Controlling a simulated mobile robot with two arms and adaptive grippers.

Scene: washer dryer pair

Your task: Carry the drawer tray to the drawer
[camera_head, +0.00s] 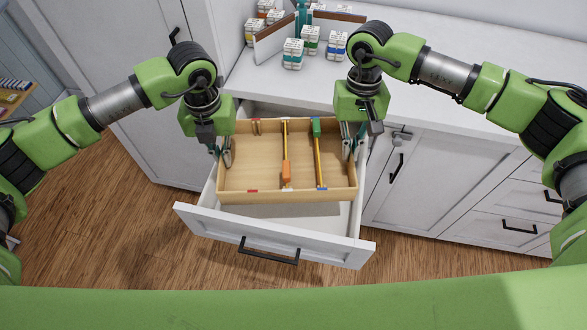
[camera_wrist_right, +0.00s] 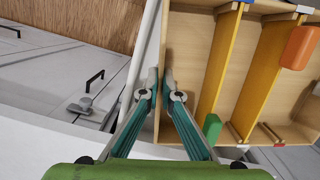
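The wooden drawer tray (camera_head: 236,178) is at the open white drawer (camera_head: 336,222), between its side walls in the head view. Bare drawer floor shows in front of it; I cannot tell whether the tray touches the floor. Yellow dividers with an orange and a green block stand in the tray. My left gripper (camera_head: 221,152) has its fingers on either side of the tray's left wall and looks closed on it. My right gripper (camera_head: 352,148) pinches the tray's right wall; the right wrist view shows the fingertips (camera_wrist_right: 161,82) around the tray wall (camera_wrist_right: 165,40).
The drawer front with its black handle (camera_head: 268,251) faces me. White cabinets (camera_head: 440,180) stand at the right. The countertop (camera_head: 445,85) above holds several small white boxes (camera_head: 310,40) at the back. Wooden floor (camera_head: 110,230) is clear at the left.

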